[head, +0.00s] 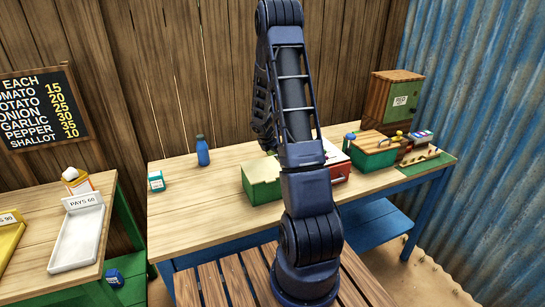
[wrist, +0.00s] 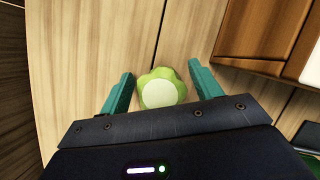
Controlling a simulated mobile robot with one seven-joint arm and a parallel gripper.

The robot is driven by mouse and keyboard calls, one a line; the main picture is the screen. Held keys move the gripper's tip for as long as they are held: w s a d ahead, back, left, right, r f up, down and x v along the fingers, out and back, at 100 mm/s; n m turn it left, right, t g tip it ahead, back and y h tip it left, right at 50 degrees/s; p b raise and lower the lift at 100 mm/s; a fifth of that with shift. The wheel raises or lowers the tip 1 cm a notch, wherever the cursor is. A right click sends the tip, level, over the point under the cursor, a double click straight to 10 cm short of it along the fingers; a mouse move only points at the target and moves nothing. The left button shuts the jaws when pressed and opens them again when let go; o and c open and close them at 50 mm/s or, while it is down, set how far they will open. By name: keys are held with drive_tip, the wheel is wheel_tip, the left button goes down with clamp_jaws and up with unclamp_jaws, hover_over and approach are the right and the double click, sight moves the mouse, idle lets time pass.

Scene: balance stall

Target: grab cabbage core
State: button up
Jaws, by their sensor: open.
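The cabbage core (wrist: 161,90) shows in the wrist view as a light green, lobed piece with a pale round face. It sits on a light wooden plank surface (wrist: 100,40). My gripper (wrist: 160,70) is open, with one teal finger to the left of the core and one to the right. Gaps show between the core and both fingers. The core's lower edge comes close to the gripper's dark body in the picture. In the head view my arm blocks part of the table, and I can make out neither the core nor the gripper there.
A brown wooden box (wrist: 262,30) is close to the right finger in the wrist view. In the head view, a green box (head: 262,190), a blue bottle (head: 202,152) and a wooden cabinet (head: 391,100) stand on the table. The table's left part is mostly clear.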

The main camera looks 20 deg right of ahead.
drive_tip(key=c, duration=1)
drive_tip(key=shift+c, duration=0.2)
